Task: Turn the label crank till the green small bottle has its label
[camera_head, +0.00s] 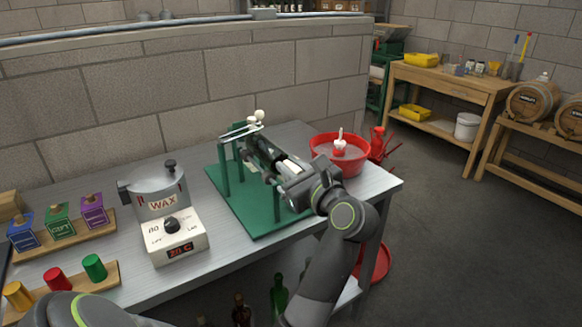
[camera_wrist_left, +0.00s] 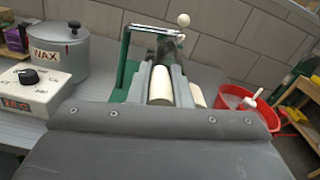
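The labelling machine stands on a green base plate (camera_head: 226,196) with green posts. Two pale knobs show at its top, one of them (camera_head: 259,115) above the bar; a pale knob also shows in the left wrist view (camera_wrist_left: 183,20). Pale cylinders (camera_wrist_left: 160,84) lie close in front of the wrist camera, with grey parts beside them. My left gripper (camera_head: 273,160) is at the machine's near right side, and its fingers blend with the dark parts. I cannot tell whether it holds anything. A dark cylinder lies in the machine; I cannot make out its colour or any label. My right gripper is out of view.
A wax pot (camera_head: 160,192) on a white heater stands left of the machine. A red bowl (camera_head: 338,152) stands right of it, near the table's edge. Coloured boxes and stoppers sit on wooden racks at far left. Bottles, one of them green (camera_head: 278,297), stand below the tabletop.

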